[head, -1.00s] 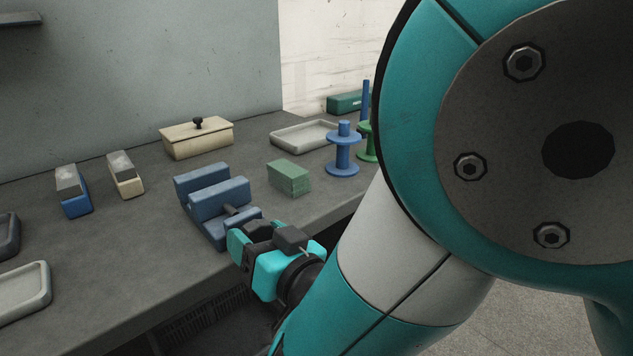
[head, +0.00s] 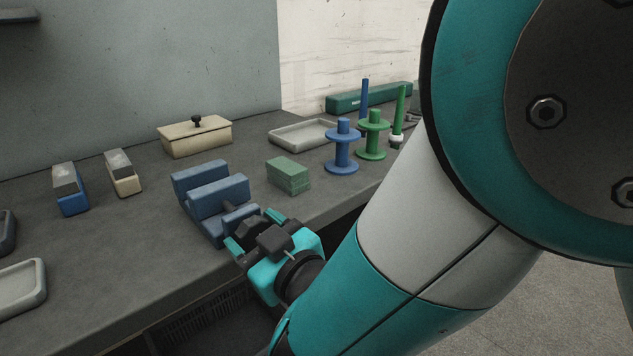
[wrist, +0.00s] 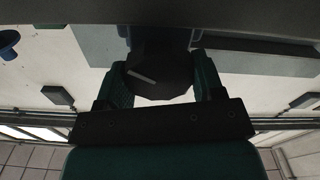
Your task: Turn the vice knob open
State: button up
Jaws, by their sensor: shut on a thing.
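The blue vice (head: 214,197) stands near the front edge of the bench in the head view, with a gap between its jaws. My gripper (head: 250,232) is at the front of the vice, shut on the dark vice knob. In the wrist view the knob (wrist: 160,80) is a dark, many-sided shape with a pale line on its face, between the two teal fingers of my gripper (wrist: 162,85). The vice body behind the knob is mostly hidden there. In the head view my gripper covers much of the knob.
A green block (head: 288,176) sits right of the vice. Blue (head: 342,150) and green (head: 373,138) spools stand farther right. A pale tray (head: 300,135) and lidded cream box (head: 195,137) are behind. Two small blocks with grey tops (head: 70,190) (head: 122,174) stand left.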

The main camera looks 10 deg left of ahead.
jog(key=shift+n, duration=0.7)
jog(key=shift+s, duration=0.1)
jog(key=o, duration=0.9)
jog(key=shift+d, duration=0.1)
